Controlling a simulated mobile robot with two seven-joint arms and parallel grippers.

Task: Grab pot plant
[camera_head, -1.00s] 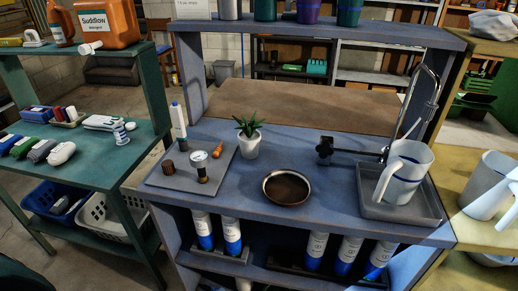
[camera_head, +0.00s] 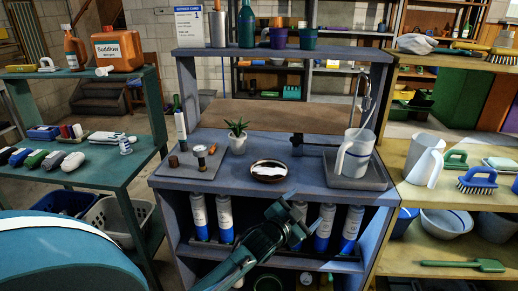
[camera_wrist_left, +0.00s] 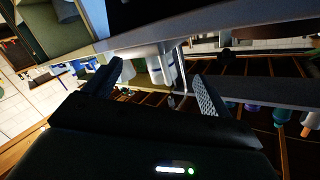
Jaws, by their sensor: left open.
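The pot plant (camera_head: 237,138) is a small green spiky plant in a white pot. It stands upright on the blue-grey workbench (camera_head: 222,178), left of the dark round dish (camera_head: 269,171). My left gripper (camera_head: 291,208) is open and empty, in front of the bench and below its top, to the right of the plant and nearer to me. In the left wrist view its two fingers (camera_wrist_left: 158,85) are spread apart. I cannot make out the plant there. My right gripper is not in view.
A board with small parts (camera_head: 196,163) lies left of the plant. A white pitcher (camera_head: 353,157) stands in a grey tray at the right, by a tap. Several blue-and-white cartridges (camera_head: 224,218) stand on the lower shelf. Another shelf with pots (camera_head: 278,38) is above the bench.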

